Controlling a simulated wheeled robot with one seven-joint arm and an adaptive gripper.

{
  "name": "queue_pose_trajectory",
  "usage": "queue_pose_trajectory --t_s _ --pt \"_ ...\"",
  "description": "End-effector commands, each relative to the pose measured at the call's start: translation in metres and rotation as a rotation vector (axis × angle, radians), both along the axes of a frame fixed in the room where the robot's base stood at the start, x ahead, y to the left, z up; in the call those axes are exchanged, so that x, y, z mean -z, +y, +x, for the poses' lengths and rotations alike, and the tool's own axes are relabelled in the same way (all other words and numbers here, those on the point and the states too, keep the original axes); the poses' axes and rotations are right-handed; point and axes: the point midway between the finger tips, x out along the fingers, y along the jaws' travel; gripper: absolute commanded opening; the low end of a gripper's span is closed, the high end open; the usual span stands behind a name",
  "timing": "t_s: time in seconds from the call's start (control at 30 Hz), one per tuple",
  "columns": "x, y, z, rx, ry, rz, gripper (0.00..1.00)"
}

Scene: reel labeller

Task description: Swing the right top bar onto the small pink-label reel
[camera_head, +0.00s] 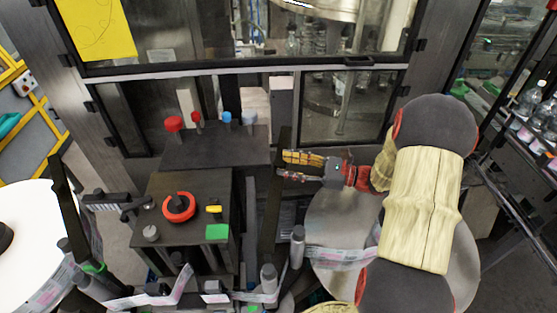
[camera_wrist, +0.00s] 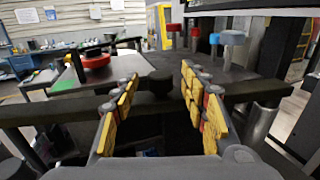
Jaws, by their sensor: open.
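The right top bar (camera_head: 270,215) is a long dark bar, left of my gripper in the head view. In the wrist view the dark bar (camera_wrist: 60,112) crosses the picture between and beyond my fingers. My gripper (camera_head: 284,165) is open, its yellow-padded fingers pointing left at the bar's far part. The wrist view shows the gripper (camera_wrist: 158,78) with its fingers apart; I cannot tell whether they touch the bar. The small reel (camera_head: 332,222) is a pale grey disc at the right, partly hidden under my arm. A label strip with pink marks (camera_head: 340,254) runs from it.
A dark control box with a red-ringed knob (camera_head: 179,207) and a green button (camera_head: 217,231) stands left of the bar. Red and blue knobs (camera_head: 174,124) rise behind it. A large white reel (camera_head: 30,240) and another dark bar (camera_head: 66,205) are at left. Glazed machine doors close the back.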

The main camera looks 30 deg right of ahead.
Motion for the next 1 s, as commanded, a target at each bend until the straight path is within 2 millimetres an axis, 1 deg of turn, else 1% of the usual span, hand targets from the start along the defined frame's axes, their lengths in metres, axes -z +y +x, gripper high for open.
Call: queue_pose_trajectory --t_s 0.03,0.2,0.33,0.57,1.0 --pt "-0.001 0.007 0.005 -0.004 0.002 0.001 0.44" --pt "-0.001 0.019 0.017 -0.002 0.001 -0.001 0.44" --pt "0.0 0.023 0.02 0.0 0.001 -0.001 0.44" --pt "0.0 0.023 0.021 0.0 0.001 -0.001 0.44" --pt "0.0 0.023 0.021 0.0 0.0 -0.001 0.2"
